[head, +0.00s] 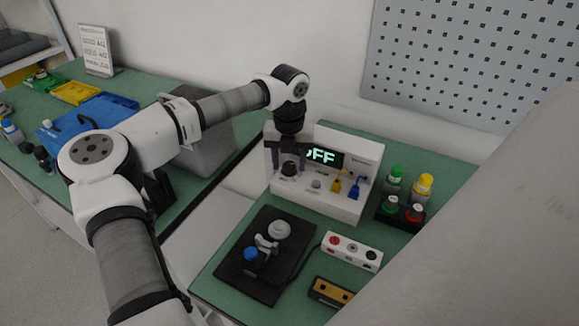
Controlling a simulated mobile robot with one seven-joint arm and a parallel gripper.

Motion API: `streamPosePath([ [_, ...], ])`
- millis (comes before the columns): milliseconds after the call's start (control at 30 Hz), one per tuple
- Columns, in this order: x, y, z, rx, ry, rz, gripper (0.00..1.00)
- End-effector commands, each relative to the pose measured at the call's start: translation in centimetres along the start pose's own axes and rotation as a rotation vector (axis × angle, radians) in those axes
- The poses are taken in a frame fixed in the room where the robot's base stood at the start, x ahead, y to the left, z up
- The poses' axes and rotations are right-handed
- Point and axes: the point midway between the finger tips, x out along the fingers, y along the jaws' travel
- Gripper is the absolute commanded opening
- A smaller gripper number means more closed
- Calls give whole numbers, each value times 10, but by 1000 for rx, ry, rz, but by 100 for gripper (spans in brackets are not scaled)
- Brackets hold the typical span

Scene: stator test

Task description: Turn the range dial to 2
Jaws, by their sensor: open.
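The white tester (343,205) stands at the back of the right green table, its lit display (325,156) partly hidden by my gripper and reading what looks like "OFF". A dark round dial (289,169) sits at the left of its front panel; its pointer and markings are too small to read. My gripper (288,160) is open and points down at the dial. Its two fingers show to the left and right of the dial's upper part; I cannot tell whether they touch it.
Yellow and blue plugs (345,185) sit on the panel's right. A rack (400,212) of colour-capped bottles stands right of the tester. In front are a black fixture plate (240,272) with a grey part, a button box (351,252) and a yellow-black item (331,292).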

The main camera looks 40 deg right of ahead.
Motion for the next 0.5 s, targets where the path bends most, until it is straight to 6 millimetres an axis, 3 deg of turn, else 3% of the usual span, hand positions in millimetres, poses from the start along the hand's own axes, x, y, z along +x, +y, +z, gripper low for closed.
streamPosePath([
  [33,0,0,0,0,0,0,46],
  [267,0,0,0,0,0,0,16],
  [500,0,0,0,53,0,0,16],
])
